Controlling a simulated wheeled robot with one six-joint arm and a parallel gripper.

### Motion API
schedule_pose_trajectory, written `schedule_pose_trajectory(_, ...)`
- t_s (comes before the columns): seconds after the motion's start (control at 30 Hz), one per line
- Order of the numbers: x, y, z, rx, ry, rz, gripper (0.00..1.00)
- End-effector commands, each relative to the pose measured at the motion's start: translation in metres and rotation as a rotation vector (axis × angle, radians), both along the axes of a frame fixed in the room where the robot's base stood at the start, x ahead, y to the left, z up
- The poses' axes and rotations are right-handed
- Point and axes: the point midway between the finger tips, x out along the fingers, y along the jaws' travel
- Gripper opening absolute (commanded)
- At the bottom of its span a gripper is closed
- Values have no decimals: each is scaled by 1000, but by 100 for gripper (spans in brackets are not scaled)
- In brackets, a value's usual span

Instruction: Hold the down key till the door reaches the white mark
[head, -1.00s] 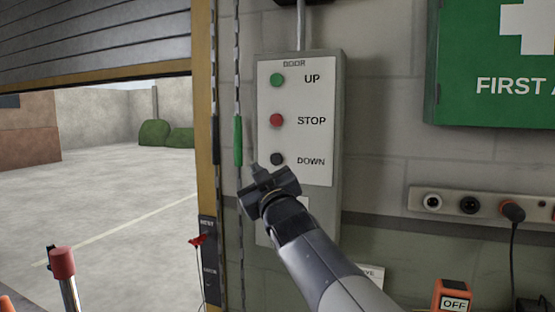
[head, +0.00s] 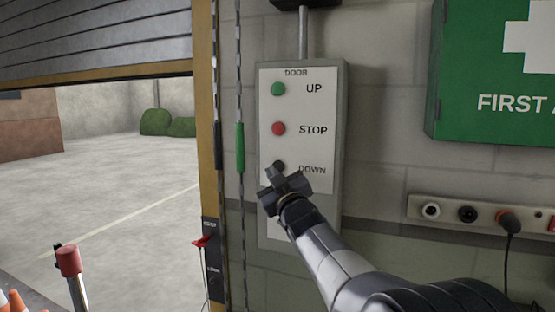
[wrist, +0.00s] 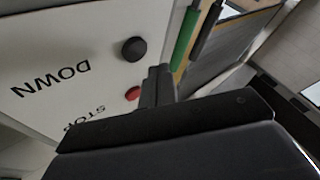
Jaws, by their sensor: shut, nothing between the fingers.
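The black DOWN key (head: 279,165) is the lowest of three buttons on the grey door control box (head: 334,150). It also shows in the wrist view (wrist: 134,49). My gripper (head: 271,173) is shut and empty, its tips just in front of the key and covering part of it in the head view. In the wrist view my fingertips (wrist: 159,70) appear beside the key, with a visible offset; I see no clear contact. The grey slatted door (head: 95,35) is partly raised, its lower edge high in the opening. I cannot make out the white mark.
The red STOP button (head: 278,128) and green UP button (head: 278,89) sit above. A chain with a green sleeve (head: 240,148) hangs left of the box. A socket strip (head: 470,214) and first aid cabinet (head: 490,75) are at right. A red-capped post (head: 68,262) stands lower left.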

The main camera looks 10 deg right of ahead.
Motion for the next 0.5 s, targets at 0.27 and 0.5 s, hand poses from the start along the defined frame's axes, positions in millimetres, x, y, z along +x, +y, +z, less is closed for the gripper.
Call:
schedule_pose_trajectory(0.27,11,-8,-1,1,0,0,0)
schedule_pose_trajectory(0.5,11,-8,-1,1,1,1,0)
